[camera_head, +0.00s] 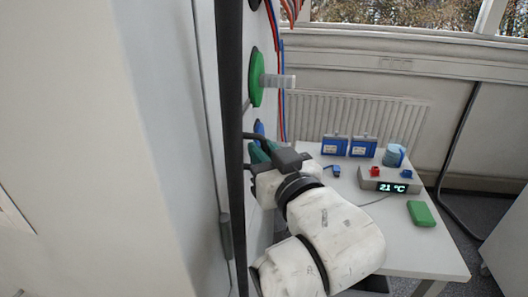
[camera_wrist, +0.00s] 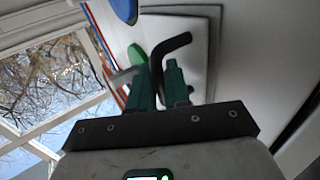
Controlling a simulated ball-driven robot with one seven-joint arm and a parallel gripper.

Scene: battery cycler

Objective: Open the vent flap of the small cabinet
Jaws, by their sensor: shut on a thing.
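The small cabinet (camera_head: 215,120) is a tall white body with a dark edge at the left of the head view. In the wrist view its vent flap (camera_wrist: 200,62) is a pale square panel with a grey border. A black bent handle (camera_wrist: 175,41) stands out in front of the flap. My gripper (camera_wrist: 157,75), with green fingers, is shut on this handle. My gripper (camera_head: 257,152) also shows against the cabinet's side in the head view, where my arm hides the flap. I cannot tell how far the flap stands open.
A green round fitting (camera_head: 257,78) with a pale stub sticks out above my gripper. Red and blue cables (camera_head: 282,90) run down behind it. At the right, a white table (camera_head: 390,225) holds a temperature display box (camera_head: 388,180), two blue boxes and a green block (camera_head: 421,213).

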